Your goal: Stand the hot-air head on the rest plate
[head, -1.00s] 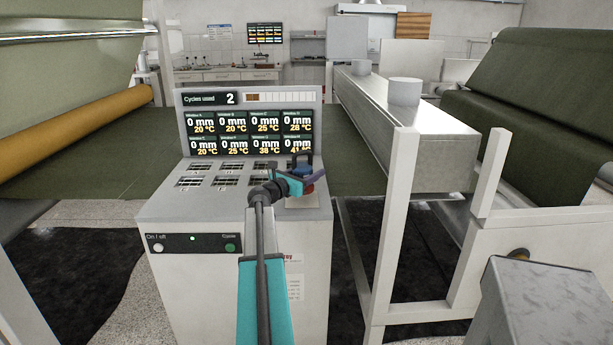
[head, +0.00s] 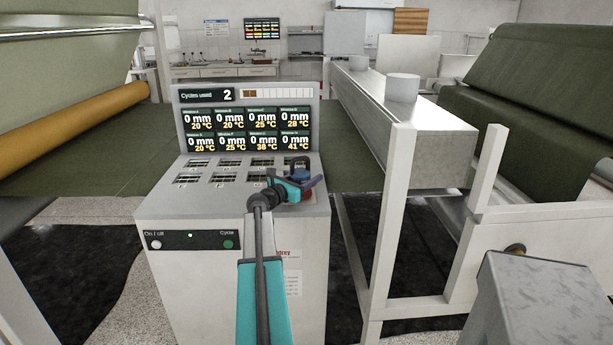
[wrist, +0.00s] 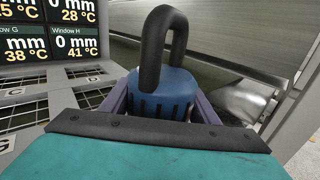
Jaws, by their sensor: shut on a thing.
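The hot-air head (head: 300,174) is a blue ribbed body with a black curved loop on top. In the wrist view the hot-air head (wrist: 163,92) is upright between my two purple fingers. My gripper (head: 307,181) is shut on it, at the right end of the grey machine's top (head: 160,207). The teal gripper body hides the lower end of the head in the wrist view. I cannot tell whether it touches the surface below. I cannot make out the rest plate clearly; my gripper and arm cover that area.
Grated windows (head: 222,180) lie left of my gripper. A display panel (head: 248,120) stands behind them, reading 2 cycles used and 0 mm windows. A white frame post (head: 393,220) and a long metal duct (head: 420,135) are close on the right.

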